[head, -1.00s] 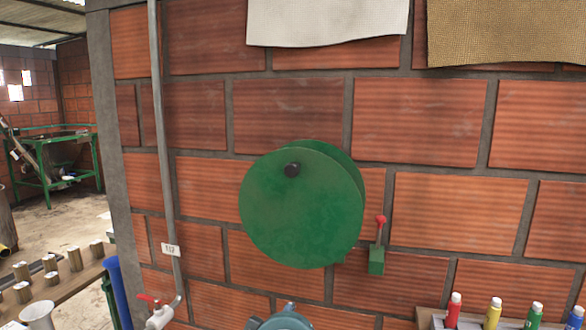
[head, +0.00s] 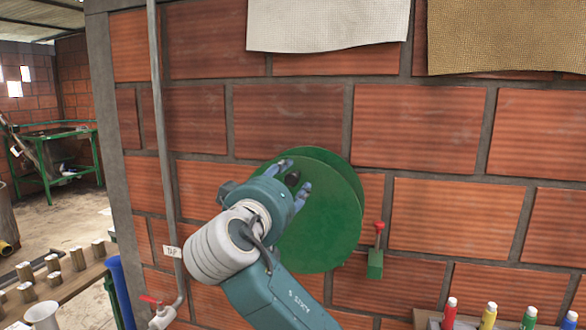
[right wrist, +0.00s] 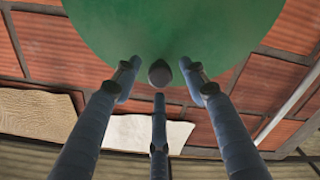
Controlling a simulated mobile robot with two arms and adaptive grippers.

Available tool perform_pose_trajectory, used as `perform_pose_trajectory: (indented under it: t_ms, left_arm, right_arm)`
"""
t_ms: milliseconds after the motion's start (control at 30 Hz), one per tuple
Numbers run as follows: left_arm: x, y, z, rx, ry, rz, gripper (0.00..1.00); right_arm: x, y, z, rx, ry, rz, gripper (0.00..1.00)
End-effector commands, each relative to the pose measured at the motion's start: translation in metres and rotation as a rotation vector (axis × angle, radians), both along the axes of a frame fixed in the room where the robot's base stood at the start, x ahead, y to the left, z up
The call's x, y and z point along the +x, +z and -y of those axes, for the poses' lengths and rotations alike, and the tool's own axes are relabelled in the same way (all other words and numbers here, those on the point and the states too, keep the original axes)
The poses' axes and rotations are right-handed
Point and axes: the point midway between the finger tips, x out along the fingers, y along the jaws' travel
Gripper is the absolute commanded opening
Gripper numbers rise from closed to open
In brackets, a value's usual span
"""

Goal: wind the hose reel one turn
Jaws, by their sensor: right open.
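The green hose reel (head: 325,225) is mounted on the brick wall, its round face toward me. Its dark crank knob (head: 292,179) sits near the upper left of the face. My right gripper (head: 293,180) is in front of the reel with its fingers spread around the knob. In the right wrist view the green reel (right wrist: 180,25) fills the top, and the knob (right wrist: 160,73) lies between the open fingers (right wrist: 160,85). I cannot tell whether any finger touches it. My right arm hides the lower left of the reel. My left gripper is not in view.
A small green lever box with a red knob (head: 375,262) is on the wall just right of the reel. A grey pipe (head: 163,120) with a red-handled valve (head: 160,312) runs down the left. Several coloured bottles (head: 489,316) stand at lower right.

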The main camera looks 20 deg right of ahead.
Motion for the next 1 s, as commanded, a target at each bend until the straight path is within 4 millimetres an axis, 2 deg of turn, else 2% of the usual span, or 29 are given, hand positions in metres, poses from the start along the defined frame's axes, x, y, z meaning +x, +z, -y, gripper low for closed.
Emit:
perform_pose_trajectory:
  t_ms: [33, 200, 567, 667, 800, 1000]
  left_arm:
    - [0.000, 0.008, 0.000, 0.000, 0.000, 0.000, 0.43]
    - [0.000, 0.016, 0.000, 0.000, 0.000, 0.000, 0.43]
    - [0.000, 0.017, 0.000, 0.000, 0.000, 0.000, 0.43]
    - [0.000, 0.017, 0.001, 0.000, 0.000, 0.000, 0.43]
    - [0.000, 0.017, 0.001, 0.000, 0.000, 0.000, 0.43]
    - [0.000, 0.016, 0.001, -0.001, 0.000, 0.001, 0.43]
  right_arm:
    - [0.007, 0.003, 0.006, -0.001, -0.003, -0.004, 0.43]
    - [0.023, 0.001, 0.016, 0.000, -0.001, -0.002, 0.43]
    - [0.028, -0.001, 0.019, 0.001, 0.001, -0.002, 0.43]
    - [0.028, -0.001, 0.019, 0.001, 0.001, -0.002, 0.27]
    - [0.028, -0.001, 0.019, 0.001, 0.001, -0.002, 0.00]
    - [0.028, -0.002, 0.019, 0.003, 0.002, -0.001, 0.00]
